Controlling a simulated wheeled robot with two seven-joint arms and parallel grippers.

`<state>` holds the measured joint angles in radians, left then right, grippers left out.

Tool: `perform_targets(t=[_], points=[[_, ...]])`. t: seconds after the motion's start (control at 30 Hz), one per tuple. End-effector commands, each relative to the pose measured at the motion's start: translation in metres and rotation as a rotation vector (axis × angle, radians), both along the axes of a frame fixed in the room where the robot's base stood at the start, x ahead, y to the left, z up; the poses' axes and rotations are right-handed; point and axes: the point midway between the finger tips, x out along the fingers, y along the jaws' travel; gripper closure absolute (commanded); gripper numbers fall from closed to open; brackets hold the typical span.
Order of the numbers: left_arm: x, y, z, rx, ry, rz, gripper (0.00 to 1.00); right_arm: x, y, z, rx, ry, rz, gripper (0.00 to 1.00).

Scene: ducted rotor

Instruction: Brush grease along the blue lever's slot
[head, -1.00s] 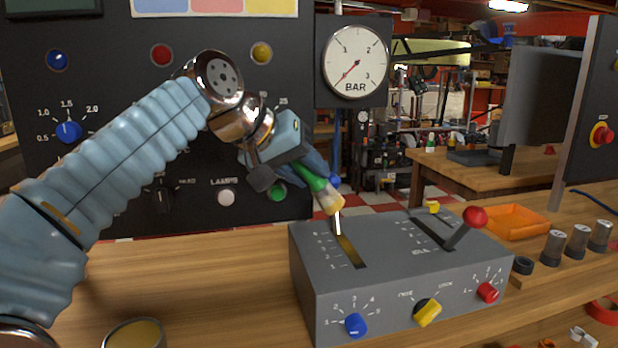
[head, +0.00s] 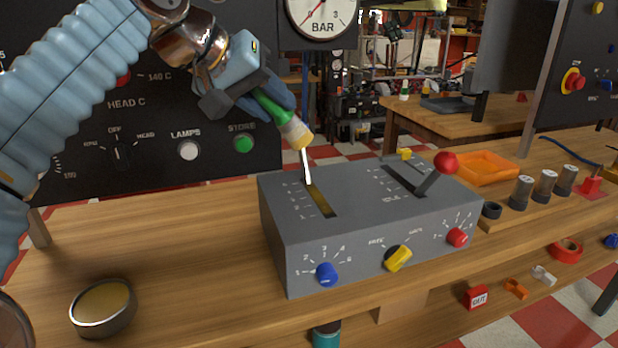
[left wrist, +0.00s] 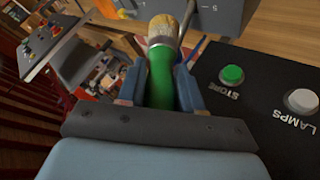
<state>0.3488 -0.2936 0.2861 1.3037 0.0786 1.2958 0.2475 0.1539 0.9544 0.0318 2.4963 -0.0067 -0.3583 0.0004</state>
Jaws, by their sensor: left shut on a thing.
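My left gripper (head: 262,98) is shut on a green-handled brush (head: 269,107), whose pale bristles (head: 297,135) point down and right above the grey control box (head: 275,215). The brush also shows between the fingers in the left wrist view (left wrist: 160,78). The slot (head: 322,202) on the box's left top is yellowish-brown inside. A pale metal lever stem (head: 306,168) rises from its far end, just below the bristles; its knob is hidden behind the brush and gripper. I cannot tell whether bristles touch stem. A round tin of tan grease (head: 103,303) stands at the front left.
A red-knobbed lever (head: 444,165) stands in the box's right slot. The black panel (head: 150,150) rises behind the bench. An orange tray (head: 485,168) and several capped cylinders stand to the right. The bench left of the box is clear around the tin.

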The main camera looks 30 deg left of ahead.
Motion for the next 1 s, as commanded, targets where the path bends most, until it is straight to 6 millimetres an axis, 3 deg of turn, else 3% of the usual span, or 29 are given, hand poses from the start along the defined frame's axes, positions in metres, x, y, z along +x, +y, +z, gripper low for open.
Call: perform_targets(t=[0.47,0.8,1.0], points=[[0.000,-0.001,0.001,0.000,-0.001,-0.001,0.95,0.000,0.000,0.000,0.000,0.000,0.000,0.35],[-0.028,-0.036,0.037,0.005,0.000,0.000,0.95,0.000,0.000,0.000,0.000,0.000,0.000,0.35],[-0.034,-0.039,0.029,0.005,0.003,0.013,0.95,0.000,0.000,0.000,0.000,0.000,0.000,0.35]])
